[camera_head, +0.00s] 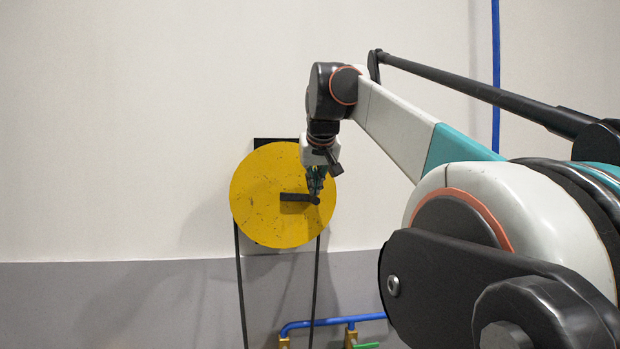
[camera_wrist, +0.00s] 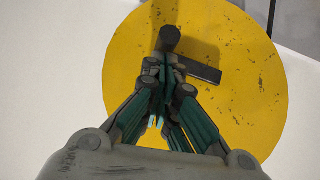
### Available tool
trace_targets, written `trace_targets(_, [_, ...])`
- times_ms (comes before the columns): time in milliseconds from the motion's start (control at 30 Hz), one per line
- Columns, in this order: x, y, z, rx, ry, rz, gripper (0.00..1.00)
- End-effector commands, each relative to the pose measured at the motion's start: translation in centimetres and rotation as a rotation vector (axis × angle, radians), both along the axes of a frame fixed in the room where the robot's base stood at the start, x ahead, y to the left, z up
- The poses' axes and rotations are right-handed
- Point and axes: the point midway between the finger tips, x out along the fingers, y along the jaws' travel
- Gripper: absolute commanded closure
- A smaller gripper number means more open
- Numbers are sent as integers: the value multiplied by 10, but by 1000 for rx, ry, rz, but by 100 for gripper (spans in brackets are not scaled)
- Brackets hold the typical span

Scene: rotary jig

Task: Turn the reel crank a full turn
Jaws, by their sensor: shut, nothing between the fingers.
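The reel is a yellow, scuffed disc (camera_head: 262,220) on the wall; it also fills much of the wrist view (camera_wrist: 245,110). Its dark crank arm (camera_head: 294,197) runs from near the disc's middle to the right, about level, in the head view. The knob (camera_head: 316,200) is at the arm's right end; in the wrist view the knob (camera_wrist: 170,38) is a dark cylinder just beyond my fingertips. My gripper (camera_head: 316,186) is shut and empty, with its tips close to the knob (camera_wrist: 165,64). I cannot tell whether they touch it.
Two dark cables (camera_head: 240,285) hang below the disc. A blue pipe (camera_head: 332,322) with brass fittings and a green handle (camera_head: 366,346) is low on the wall. A blue vertical pipe (camera_head: 495,80) runs at the right. The wall left of the disc is clear.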

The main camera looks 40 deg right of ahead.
Motion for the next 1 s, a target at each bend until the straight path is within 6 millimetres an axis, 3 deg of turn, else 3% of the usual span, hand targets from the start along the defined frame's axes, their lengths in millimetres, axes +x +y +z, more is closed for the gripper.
trace_targets(400, [-7,-11,-32,325,-201,-4,100])
trace_targets(1000, [-2,-3,-81,812,-498,0,100])
